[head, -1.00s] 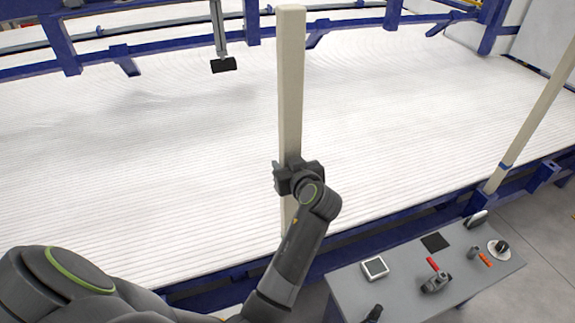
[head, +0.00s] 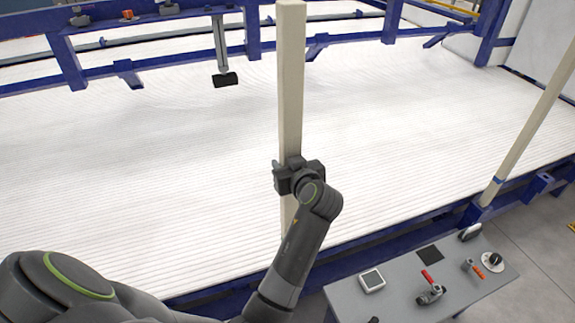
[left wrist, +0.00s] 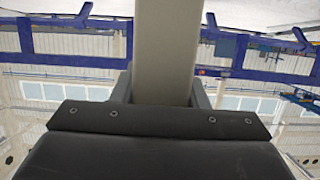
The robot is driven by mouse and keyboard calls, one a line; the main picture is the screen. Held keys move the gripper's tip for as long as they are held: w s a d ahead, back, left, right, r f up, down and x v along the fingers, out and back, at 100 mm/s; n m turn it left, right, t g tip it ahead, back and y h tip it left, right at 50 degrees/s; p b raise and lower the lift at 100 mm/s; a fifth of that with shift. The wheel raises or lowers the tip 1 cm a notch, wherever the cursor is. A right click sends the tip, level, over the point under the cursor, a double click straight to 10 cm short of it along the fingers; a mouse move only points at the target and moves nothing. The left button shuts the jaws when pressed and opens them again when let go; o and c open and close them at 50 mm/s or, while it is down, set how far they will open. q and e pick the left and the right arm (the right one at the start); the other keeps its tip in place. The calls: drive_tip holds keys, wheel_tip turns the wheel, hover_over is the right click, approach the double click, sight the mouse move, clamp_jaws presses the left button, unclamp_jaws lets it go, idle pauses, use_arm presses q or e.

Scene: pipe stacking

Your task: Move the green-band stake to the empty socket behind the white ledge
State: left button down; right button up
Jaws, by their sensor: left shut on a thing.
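My left gripper (head: 299,177) is shut on a tall pale stake (head: 291,80) and holds it upright in front of the white ribbed bed. In the left wrist view, the stake (left wrist: 166,50) rises between the two fingers. A second pale stake (head: 535,125) with a blue band leans in the picture at the right, its foot at a blue bracket on the frame. I cannot make out an empty socket for certain. My right gripper is not in view.
The white ribbed bed (head: 150,190) fills the middle, edged by a blue frame (head: 390,221). A grey table (head: 400,305) with a tablet, a red-handled tool and small items stands at the lower right. A black plate on a rod (head: 225,80) hangs at the back.

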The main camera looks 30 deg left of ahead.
sight(288, 122)
use_arm(q)
drive_tip(key=shift+r+p, duration=4.75)
drive_tip(key=shift+r, duration=1.45)
drive_tip(key=shift+f, duration=0.1)
